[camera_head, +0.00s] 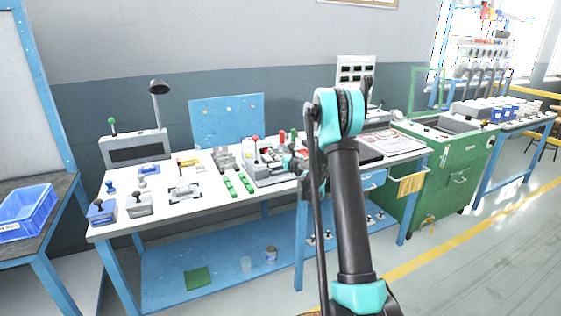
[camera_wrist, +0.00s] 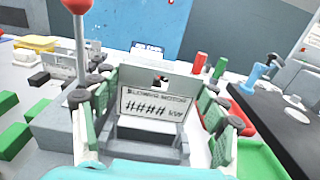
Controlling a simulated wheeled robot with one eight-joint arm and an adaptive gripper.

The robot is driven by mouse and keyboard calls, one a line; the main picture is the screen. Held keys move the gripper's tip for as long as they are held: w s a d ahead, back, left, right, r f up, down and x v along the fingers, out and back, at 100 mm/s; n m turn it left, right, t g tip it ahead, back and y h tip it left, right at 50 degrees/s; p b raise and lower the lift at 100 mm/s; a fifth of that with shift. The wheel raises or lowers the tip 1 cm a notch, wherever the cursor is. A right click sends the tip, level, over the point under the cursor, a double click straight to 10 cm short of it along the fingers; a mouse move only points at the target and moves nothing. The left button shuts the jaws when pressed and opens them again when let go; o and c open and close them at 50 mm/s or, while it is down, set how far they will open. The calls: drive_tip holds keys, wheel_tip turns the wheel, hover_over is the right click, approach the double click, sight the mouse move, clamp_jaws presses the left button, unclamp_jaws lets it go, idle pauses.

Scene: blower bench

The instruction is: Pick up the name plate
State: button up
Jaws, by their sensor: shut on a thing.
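The name plate (camera_wrist: 156,106) is a light plate with dark lettering and a row of marks. It is in the middle of the wrist view, upright and facing the camera, between the two fingers of my gripper (camera_wrist: 158,132). The fingers have green pads and are shut on the plate. A grey upright piece stands right behind it; I cannot tell whether the plate touches it. In the head view my gripper is above the right half of the white bench (camera_head: 226,203), mostly hidden by my arm, and the plate cannot be made out there.
A lever with a red knob (camera_wrist: 77,6) rises close on the left in the wrist view. Green blocks (camera_wrist: 15,140) lie left, and a green tray (camera_wrist: 262,160) and dark slab (camera_wrist: 285,135) are right. A blue panel (camera_head: 227,121) stands behind. Stamps (camera_head: 102,212) fill the bench's left end.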

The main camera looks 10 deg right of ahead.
wheel_tip(320, 180, up, 13)
drive_tip(key=shift+r, duration=0.2)
idle(0.6)
